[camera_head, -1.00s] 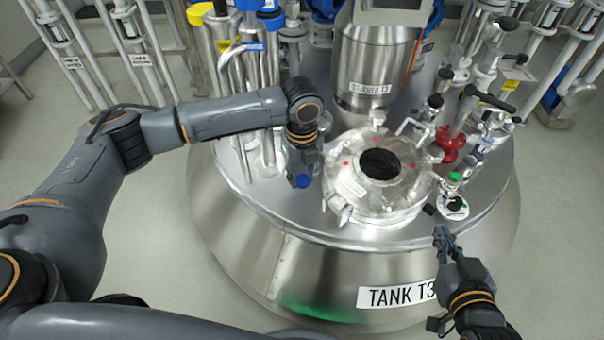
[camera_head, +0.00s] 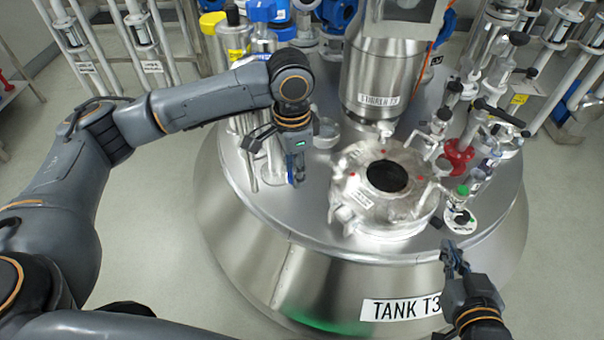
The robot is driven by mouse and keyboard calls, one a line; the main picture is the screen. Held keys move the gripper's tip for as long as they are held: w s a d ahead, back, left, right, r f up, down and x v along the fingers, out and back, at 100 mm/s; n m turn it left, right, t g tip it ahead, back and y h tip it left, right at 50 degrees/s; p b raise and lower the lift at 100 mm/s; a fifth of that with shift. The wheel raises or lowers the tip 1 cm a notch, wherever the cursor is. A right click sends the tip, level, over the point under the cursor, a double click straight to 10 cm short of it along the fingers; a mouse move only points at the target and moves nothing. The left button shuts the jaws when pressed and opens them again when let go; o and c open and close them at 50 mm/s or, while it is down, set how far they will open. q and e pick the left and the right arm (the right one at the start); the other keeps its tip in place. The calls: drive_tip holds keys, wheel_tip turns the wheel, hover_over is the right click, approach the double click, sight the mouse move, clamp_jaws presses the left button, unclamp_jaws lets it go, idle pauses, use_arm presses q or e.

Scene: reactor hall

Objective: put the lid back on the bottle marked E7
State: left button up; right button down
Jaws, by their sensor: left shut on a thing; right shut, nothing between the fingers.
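My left gripper (camera_head: 297,172) points down over the left part of the tank top, left of the round hatch. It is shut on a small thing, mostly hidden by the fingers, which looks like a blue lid. On the right of the tank top is a small round white holder (camera_head: 453,227) with small bottles: a green-capped one (camera_head: 462,191) and a dark one beside it. Their markings are too small to read, so I cannot tell which is E7. My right gripper (camera_head: 455,259) is shut and empty, just below the holder at the tank's front right edge.
The round hatch (camera_head: 345,190) with its dark opening lies between my grippers. The mixer housing (camera_head: 375,70) rises behind it. A red valve (camera_head: 459,155) and pipes stand at the right, and pipes with blue and yellow tops at the back left.

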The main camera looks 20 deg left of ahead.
use_arm(q)
drive_tip(key=r+n, duration=0.1)
drive_tip(key=n, duration=0.2)
drive_tip(key=s+a+r+n, duration=0.1)
drive_tip(key=r+n, duration=0.1)
drive_tip(key=n, duration=0.1)
drive_tip(key=s+r+n, duration=0.1)
drive_tip(key=n, duration=0.2)
drive_tip(key=shift+s+a+r+n, duration=0.2)
drive_tip(key=shift+s+a+n, duration=0.05)
drive_tip(key=shift+a+n, duration=0.15)
